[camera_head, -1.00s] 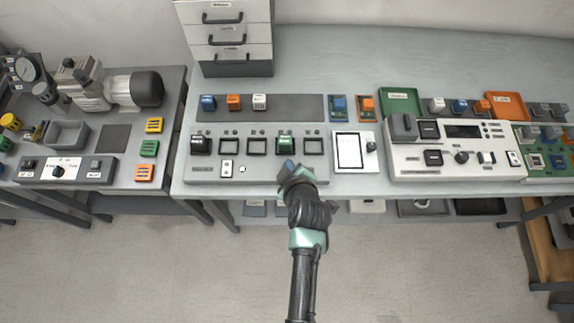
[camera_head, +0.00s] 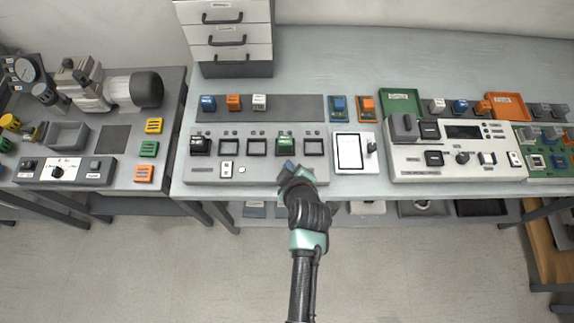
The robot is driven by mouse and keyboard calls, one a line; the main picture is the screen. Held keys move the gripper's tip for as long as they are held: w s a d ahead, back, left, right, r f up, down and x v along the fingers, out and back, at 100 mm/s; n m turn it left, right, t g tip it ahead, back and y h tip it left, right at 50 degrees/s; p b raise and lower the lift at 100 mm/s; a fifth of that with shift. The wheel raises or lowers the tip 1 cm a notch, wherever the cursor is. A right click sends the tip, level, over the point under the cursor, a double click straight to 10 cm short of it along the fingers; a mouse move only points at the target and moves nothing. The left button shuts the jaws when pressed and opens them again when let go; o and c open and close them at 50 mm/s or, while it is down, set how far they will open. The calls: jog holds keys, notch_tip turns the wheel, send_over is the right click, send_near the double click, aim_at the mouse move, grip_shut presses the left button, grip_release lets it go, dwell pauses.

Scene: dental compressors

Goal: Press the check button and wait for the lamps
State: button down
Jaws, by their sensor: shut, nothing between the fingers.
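The grey test panel (camera_head: 205,178) lies at the front of the middle bench, with a row of square sockets. A black module (camera_head: 200,146) sits in its left socket and a green one (camera_head: 284,144) further right; the other sockets look empty. Small dark dots above the sockets may be lamps (camera_head: 253,133); none looks lit. A white rocker switch (camera_head: 227,169) and a small pale button (camera_head: 242,169) are at the front left; I cannot read which is the check button. My gripper (camera_head: 289,170) is shut and empty over the panel's front right, hiding that part. I cannot tell whether it touches.
A dark strip (camera_head: 292,107) behind the panel holds blue, orange and white modules. A white tablet-like board (camera_head: 349,152) and a larger control unit (camera_head: 455,172) stand to the right. Drawers (camera_head: 236,69) stand at the back left. A compressor (camera_head: 110,88) is on the left bench.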

jog(key=shift+r+p, duration=0.45)
jog(key=shift+r, duration=0.2)
notch_tip(320, 180, up, 5)
jog(key=p, duration=0.4)
dwell(0.8)
